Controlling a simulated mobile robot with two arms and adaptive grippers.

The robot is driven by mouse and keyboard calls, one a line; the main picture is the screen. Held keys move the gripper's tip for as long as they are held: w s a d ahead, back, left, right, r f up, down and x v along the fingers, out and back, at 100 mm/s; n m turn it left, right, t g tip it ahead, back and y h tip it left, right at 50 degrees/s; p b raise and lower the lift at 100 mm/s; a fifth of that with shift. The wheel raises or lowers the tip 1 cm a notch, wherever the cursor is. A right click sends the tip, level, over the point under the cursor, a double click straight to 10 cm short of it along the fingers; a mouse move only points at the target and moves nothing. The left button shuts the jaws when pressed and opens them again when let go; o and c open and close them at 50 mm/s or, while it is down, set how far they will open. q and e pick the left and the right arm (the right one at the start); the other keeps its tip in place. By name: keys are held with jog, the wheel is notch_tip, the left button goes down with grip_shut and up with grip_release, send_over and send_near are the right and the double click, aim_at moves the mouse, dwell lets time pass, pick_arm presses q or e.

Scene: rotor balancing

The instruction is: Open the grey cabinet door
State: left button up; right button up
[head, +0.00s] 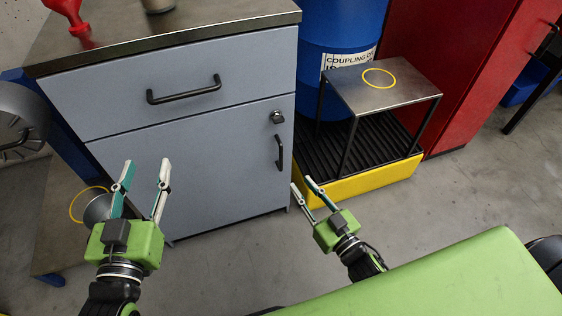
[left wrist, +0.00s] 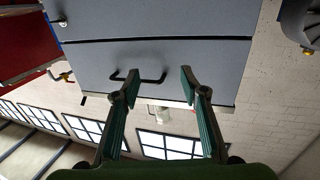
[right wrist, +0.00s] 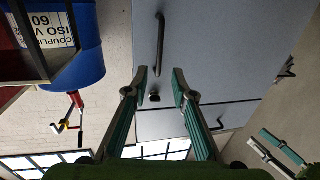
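The grey cabinet's door (head: 205,165) is closed flush below a closed drawer (head: 180,85). A black vertical handle (head: 280,152) sits near the door's right edge, with a dark lock knob (head: 277,117) above it. My right gripper (head: 302,185) is open and empty, in front of the door's lower right side. In the right wrist view, the door handle (right wrist: 160,42) lies ahead beyond its fingertips, apart from them; the knob (right wrist: 154,97) shows between the fingers. My left gripper (head: 146,168) is open and empty in front of the door's left part.
The drawer has its own black handle (head: 185,90). A yellow-edged pallet (head: 360,182) with a metal stand (head: 390,85) and a blue drum (head: 335,40) stands right of the cabinet. A red cabinet (head: 460,60) is farther right. Grey floor (head: 240,245) in front is clear.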

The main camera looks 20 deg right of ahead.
aim_at(282, 160)
jog(key=b+x, duration=0.1)
jog(key=x, duration=0.5)
jog(key=shift+f, duration=0.1)
jog(key=b+x, duration=0.1)
jog(key=x, duration=0.4)
jog(key=shift+w+a+b, duration=0.1)
jog(key=shift+w+b, duration=0.1)
jog(key=shift+b, duration=0.15)
jog(key=shift+w+a, duration=0.1)
jog(key=shift+w, duration=0.35)
pick_arm(q)
jog(key=s+r+t+h, duration=0.1)
jog(key=s+r+t, duration=0.1)
jog(key=r+t, duration=0.2)
jog(key=s+r+t+h, duration=0.1)
jog(key=s+r+t, duration=0.1)
jog(key=r, duration=0.8)
jog(key=shift+s+d+t+h, duration=0.25)
jog(key=shift+s+t+h, duration=0.15)
jog(key=shift+t, duration=0.5)
pick_arm(e)
grip_shut()
